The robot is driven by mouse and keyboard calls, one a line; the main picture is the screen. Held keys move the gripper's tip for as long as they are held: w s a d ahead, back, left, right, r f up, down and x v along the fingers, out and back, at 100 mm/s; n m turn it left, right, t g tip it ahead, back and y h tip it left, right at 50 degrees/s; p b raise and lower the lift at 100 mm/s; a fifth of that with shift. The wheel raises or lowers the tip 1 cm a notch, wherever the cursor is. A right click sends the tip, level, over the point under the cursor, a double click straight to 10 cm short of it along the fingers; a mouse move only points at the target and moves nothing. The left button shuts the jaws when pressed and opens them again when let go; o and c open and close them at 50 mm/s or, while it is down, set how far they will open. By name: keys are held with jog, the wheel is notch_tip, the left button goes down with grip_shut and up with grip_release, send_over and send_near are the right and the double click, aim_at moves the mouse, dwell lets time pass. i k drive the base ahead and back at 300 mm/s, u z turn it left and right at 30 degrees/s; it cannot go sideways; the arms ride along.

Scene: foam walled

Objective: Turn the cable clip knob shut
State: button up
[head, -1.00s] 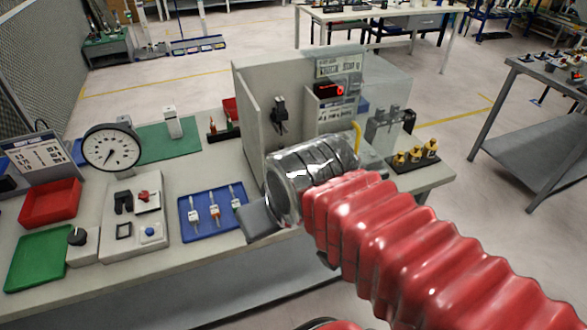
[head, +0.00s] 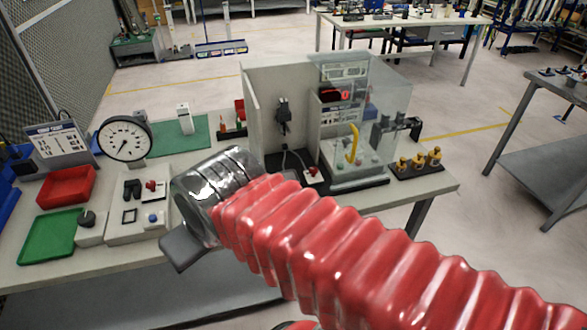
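No part is clearly marked as the cable clip knob. A black fitting (head: 283,115) is mounted on the upright grey panel (head: 262,110), and a grey cable (head: 290,152) runs near its foot. A black round knob (head: 87,218) sits on a pale box at the left of the bench; whether it turns a cable clip I cannot tell. My gripper (head: 185,248) is over the front of the bench, right of the pale boxes and apart from the panel. Only one grey plate of it shows below my metal wrist; its opening is hidden.
A dial gauge (head: 125,137), a red tray (head: 66,187) and a green tray (head: 48,236) are on the left. A clear cover (head: 362,100), a yellow hook (head: 353,145) and several brass fittings (head: 418,160) stand on the right. A small red-button box (head: 312,174) lies before the panel.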

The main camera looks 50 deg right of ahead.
aim_at(313, 171)
jog(key=u, duration=0.95)
jog(key=k, duration=1.25)
jog(key=z, duration=0.8)
jog(key=i, duration=0.95)
jog(key=z, duration=0.05)
